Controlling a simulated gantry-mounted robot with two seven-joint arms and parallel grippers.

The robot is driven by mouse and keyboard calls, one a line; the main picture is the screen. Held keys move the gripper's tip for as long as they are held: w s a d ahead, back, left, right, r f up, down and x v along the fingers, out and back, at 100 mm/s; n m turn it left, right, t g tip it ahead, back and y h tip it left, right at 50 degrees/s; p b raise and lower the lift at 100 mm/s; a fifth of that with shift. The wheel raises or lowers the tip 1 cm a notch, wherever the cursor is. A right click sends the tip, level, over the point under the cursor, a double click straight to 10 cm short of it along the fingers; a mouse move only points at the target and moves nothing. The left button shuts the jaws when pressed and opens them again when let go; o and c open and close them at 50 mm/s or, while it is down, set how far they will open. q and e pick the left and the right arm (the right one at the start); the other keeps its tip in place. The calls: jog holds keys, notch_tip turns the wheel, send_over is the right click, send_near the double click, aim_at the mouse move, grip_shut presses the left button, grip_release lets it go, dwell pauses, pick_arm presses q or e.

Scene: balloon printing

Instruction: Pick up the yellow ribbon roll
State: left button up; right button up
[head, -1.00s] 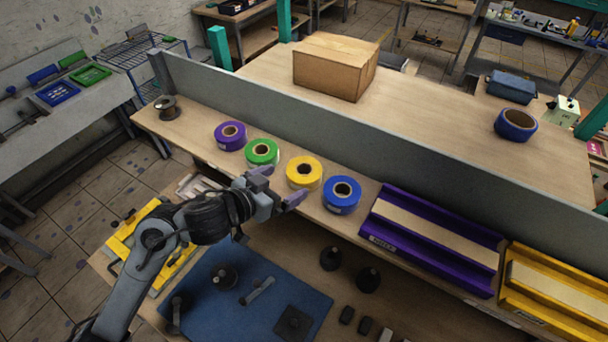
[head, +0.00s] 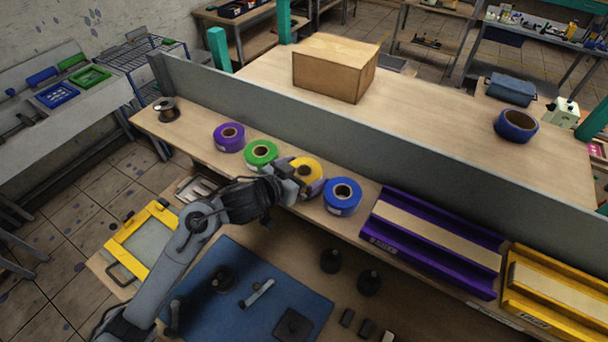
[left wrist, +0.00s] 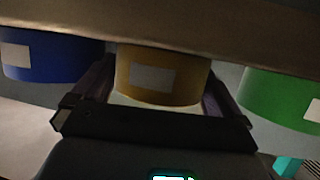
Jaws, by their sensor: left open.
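The yellow ribbon roll (head: 309,168) lies flat on the raised shelf, between the green roll and the blue roll. My left gripper (head: 303,178) is at its near side in the head view, partly covering it. In the left wrist view the yellow roll (left wrist: 163,77) sits between the two fingers of my left gripper (left wrist: 158,92), one finger on each side. The jaws are open; I cannot tell whether a finger touches the roll. My right gripper is not in view.
The green roll (head: 261,153) and the blue roll (head: 342,195) stand close on either side. A purple roll (head: 229,137) and a metal spool (head: 166,109) are farther left. A grey panel (head: 400,165) runs behind the rolls. A purple tray (head: 398,253) is to the right.

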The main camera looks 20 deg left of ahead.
pick_arm(q)
jog(key=c, duration=0.7)
